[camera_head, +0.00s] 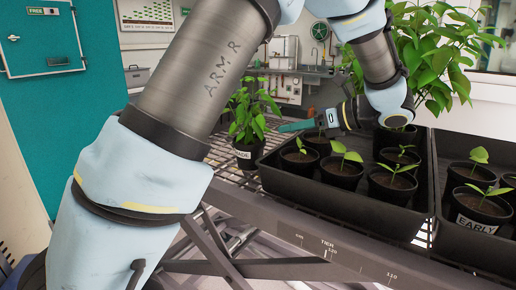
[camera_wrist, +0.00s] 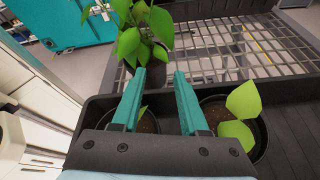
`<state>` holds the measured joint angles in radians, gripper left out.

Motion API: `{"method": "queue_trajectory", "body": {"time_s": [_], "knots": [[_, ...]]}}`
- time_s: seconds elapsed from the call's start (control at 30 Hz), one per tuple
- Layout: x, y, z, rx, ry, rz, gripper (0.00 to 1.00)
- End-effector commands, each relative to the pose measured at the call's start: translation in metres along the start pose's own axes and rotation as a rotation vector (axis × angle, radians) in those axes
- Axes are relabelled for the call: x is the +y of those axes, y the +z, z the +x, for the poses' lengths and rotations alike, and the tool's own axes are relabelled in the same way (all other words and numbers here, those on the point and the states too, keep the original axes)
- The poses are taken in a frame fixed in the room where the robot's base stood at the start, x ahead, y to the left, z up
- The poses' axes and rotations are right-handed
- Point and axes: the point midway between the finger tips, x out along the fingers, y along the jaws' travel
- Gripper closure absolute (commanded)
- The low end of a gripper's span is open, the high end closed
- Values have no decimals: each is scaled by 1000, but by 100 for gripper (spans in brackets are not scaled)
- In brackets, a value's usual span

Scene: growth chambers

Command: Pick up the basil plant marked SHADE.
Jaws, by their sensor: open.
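The leafy basil plant (camera_head: 248,112) stands upright in a black pot on the wire shelf, left of the seedling tray. Its pot has a white label (camera_head: 243,154) reading "...ADE", the start hidden behind my arm. My gripper (camera_head: 284,127) has teal fingers pointing left toward the plant, with a gap between them and it. In the wrist view, the open fingers (camera_wrist: 160,72) are spread and empty above the tray edge. The basil plant (camera_wrist: 146,32) shows just beyond them, its pot partly seen between and behind the fingertips; the label cannot be seen there.
A black tray (camera_head: 332,206) with several seedling pots lies under my gripper. Another tray at right holds a pot marked EARLY (camera_head: 480,210). A large leafy plant (camera_head: 430,50) rises behind. Bare wire shelf (camera_wrist: 240,45) lies right of the basil in the wrist view.

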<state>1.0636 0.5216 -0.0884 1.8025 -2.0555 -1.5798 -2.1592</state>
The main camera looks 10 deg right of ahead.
Motion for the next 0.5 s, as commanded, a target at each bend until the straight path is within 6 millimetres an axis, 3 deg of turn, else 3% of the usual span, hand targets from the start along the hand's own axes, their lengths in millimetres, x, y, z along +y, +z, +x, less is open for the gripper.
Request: {"method": "queue_trajectory", "body": {"time_s": [0.3,0.5], "knots": [[1,2,41,0,4,1,56],[0,1,57,0,1,1,56]]}}
